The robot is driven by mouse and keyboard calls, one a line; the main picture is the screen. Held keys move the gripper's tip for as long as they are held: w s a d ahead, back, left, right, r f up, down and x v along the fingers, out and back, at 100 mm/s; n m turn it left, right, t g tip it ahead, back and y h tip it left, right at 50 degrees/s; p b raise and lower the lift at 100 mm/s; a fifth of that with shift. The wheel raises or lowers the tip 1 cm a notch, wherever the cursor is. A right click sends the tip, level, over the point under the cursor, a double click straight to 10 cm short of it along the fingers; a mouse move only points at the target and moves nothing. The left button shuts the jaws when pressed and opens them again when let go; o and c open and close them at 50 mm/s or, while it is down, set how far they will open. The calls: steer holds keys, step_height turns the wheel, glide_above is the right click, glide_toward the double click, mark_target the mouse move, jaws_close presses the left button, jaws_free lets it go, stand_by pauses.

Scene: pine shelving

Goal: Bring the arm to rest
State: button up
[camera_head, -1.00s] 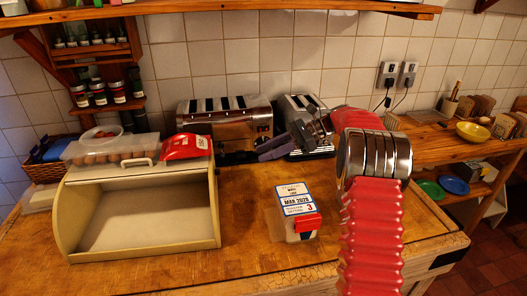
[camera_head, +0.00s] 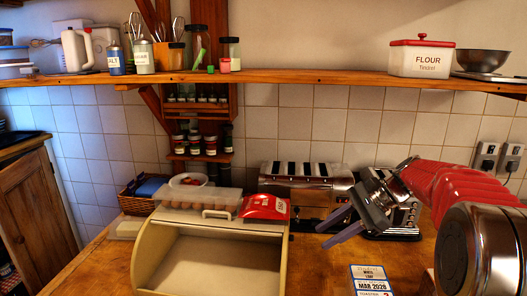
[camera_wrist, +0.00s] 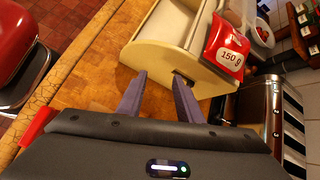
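My gripper (camera_head: 325,233) hangs over the wooden counter (camera_head: 325,270), in front of the silver toaster (camera_head: 310,183) and to the right of the bread bin (camera_head: 143,262). In the wrist view its two grey fingers (camera_wrist: 160,76) are spread apart with nothing between them. The bread bin (camera_wrist: 160,52) lies just beyond the fingertips there. My red-sleeved arm reaches in from the right side of the head view, bent and held above the counter.
A red packet (camera_head: 265,207) and an egg box (camera_head: 198,205) sit on the bread bin. A shelf (camera_head: 300,77) with a flour tin (camera_head: 421,60) runs above.

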steer(key=s+f+n+t+h, duration=0.1)
steer(key=s+n+h, duration=0.3)
steer(key=s, duration=1)
steer(key=s+a+f+n+t+h, duration=0.1)
steer(key=s+n+t+h, duration=0.2)
steer(key=s+n, duration=0.8)
steer(key=shift+s+a+f+h, duration=0.25)
steer(key=shift+s+f+h, duration=0.15)
steer(key=shift+s+h, duration=0.95)
steer(key=shift+s+y, duration=0.25)
